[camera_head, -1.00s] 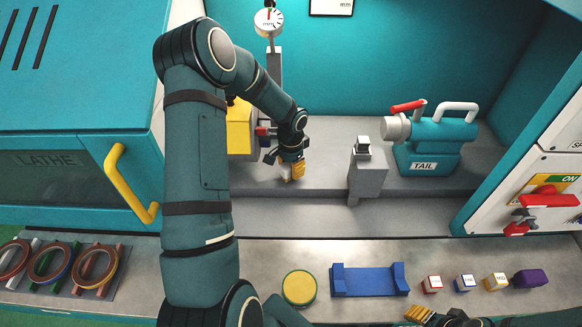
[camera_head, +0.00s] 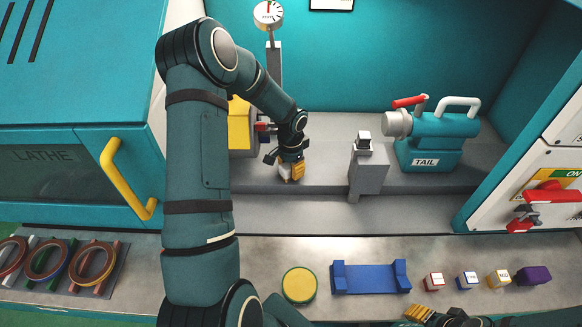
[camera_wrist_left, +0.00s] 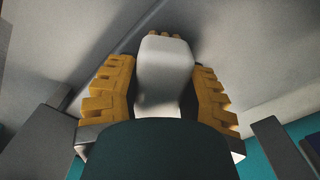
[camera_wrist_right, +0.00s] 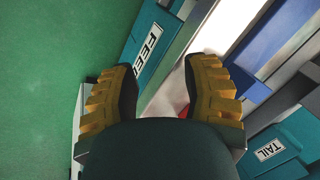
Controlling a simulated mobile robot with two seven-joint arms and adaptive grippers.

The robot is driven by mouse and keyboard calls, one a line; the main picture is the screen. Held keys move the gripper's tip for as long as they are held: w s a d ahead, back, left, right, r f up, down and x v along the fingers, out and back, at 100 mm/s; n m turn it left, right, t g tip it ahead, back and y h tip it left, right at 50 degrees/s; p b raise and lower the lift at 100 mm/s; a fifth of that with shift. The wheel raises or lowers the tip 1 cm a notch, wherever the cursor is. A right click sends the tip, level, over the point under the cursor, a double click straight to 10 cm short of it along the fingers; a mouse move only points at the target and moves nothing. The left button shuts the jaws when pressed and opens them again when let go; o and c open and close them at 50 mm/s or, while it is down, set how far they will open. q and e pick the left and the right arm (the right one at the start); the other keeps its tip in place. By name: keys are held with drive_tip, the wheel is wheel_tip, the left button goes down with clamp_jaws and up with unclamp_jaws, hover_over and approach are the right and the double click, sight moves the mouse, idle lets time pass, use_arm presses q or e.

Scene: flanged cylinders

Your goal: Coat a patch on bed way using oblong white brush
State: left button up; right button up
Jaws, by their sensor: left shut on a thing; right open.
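My left gripper (camera_head: 290,172) is down at the grey bed way (camera_head: 240,176), left of the tool post. It is shut on the oblong white brush (camera_wrist_left: 163,75), which sits upright between the yellow finger pads in the left wrist view. Yellowish bristles show at its far end, close to the grey surface; I cannot tell whether they touch it. In the head view the brush is mostly hidden by the fingers. No coated patch can be made out. My right gripper (camera_wrist_right: 165,90) is open and empty; in the head view it shows at the bottom edge, near the front shelf.
A grey tool post (camera_head: 368,172) and a teal tailstock (camera_head: 432,140) stand to the right of the left gripper. The front shelf holds a round yellow tin (camera_head: 299,285), a blue cradle (camera_head: 370,278), several small blocks and a rack of rings (camera_head: 93,262).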

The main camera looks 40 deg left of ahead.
sight(315, 177)
use_arm(q)
drive_tip(key=shift+w+d+r+b, duration=0.1)
drive_tip(key=shift+w+d+b, duration=0.35)
drive_tip(key=shift+w+d, duration=1.05)
drive_tip(key=shift+w+d+b, duration=0.35)
drive_tip(key=shift+w+d, duration=0.35)
drive_tip(key=shift+d, duration=0.25)
drive_tip(key=shift+w+d+b, duration=0.3)
drive_tip(key=shift+w+d, duration=0.35)
drive_tip(key=shift+d, duration=0.3)
drive_tip(key=shift+w+d+b, duration=0.2)
drive_tip(key=shift+w+d, duration=0.25)
drive_tip(key=shift+d, duration=0.2)
drive_tip(key=shift+w+d+b, duration=0.15)
drive_tip(key=shift+w+d, duration=0.3)
drive_tip(key=shift+d, duration=0.15)
drive_tip(key=shift+f, duration=0.25)
drive_tip(key=shift+s+a+f, duration=0.15)
drive_tip(key=shift+s+a, duration=1.35)
drive_tip(key=shift+a, duration=0.2)
